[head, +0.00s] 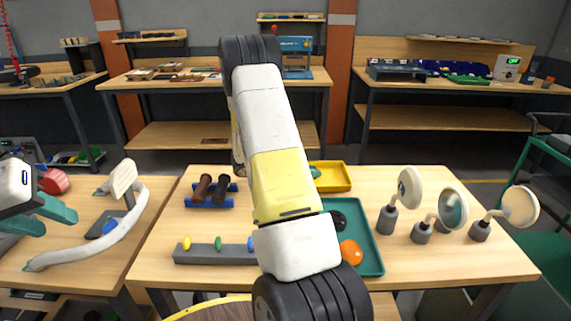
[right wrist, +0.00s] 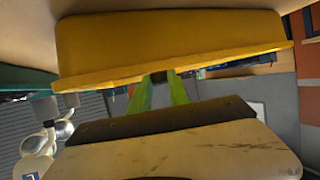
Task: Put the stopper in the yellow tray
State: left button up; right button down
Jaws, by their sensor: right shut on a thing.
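The yellow tray (head: 340,178) stands at the back of the middle table, partly hidden by my right arm. In the right wrist view its wall (right wrist: 170,45) fills the upper part, close up. My right gripper (right wrist: 160,80) is at the tray, its green fingers shut on a small dark thing (right wrist: 160,76). The tray's rim hides the fingertips and most of that thing, so I cannot tell its shape or whether it is the stopper. In the head view a bit of green finger shows over the tray's left part. My left gripper (head: 57,220) is open and empty at the far left.
A teal tray (head: 375,262) holds an orange thing (head: 350,252) and a black thing (head: 338,218). Round discs on stands (head: 447,210) are at the right. A grey block (head: 205,256) with coloured pegs and a blue rack (head: 188,203) with dark handles are at the left.

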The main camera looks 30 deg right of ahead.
jog(key=c, duration=1.2)
grip_release()
jog(key=shift+f, duration=0.1)
jog(key=shift+c, duration=0.2)
